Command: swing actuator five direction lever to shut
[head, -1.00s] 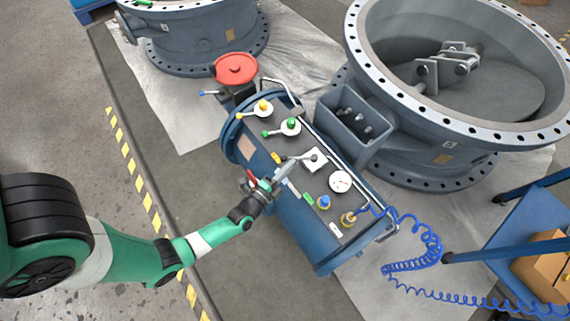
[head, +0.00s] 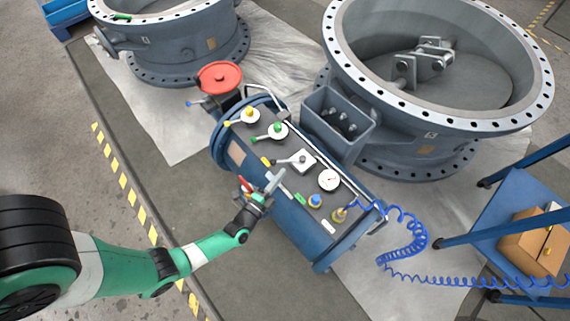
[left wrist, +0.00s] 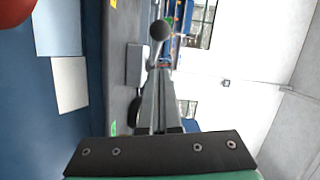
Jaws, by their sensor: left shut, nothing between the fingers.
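The blue actuator cylinder (head: 292,222) lies diagonally on the floor covering, with a dark control panel on top. The direction lever (head: 285,161) sits on a white square plate (head: 303,161) and points left. In the left wrist view its dark ball end (left wrist: 160,30) shows just beyond my fingertips, with the white plate (left wrist: 137,64) beside it. My left gripper (head: 274,180) is shut and empty, at the panel's near-left side below the lever. A gap shows between gripper and lever in the head view; the wrist view overlaps them. My right gripper is out of view.
Yellow (head: 250,115) and green (head: 278,131) handled valves stand farther up the panel. A gauge (head: 329,180), blue knob (head: 315,201) and brass fitting (head: 340,214) with a coiled blue hose (head: 408,241) are lower right. A large valve body (head: 430,140) stands behind.

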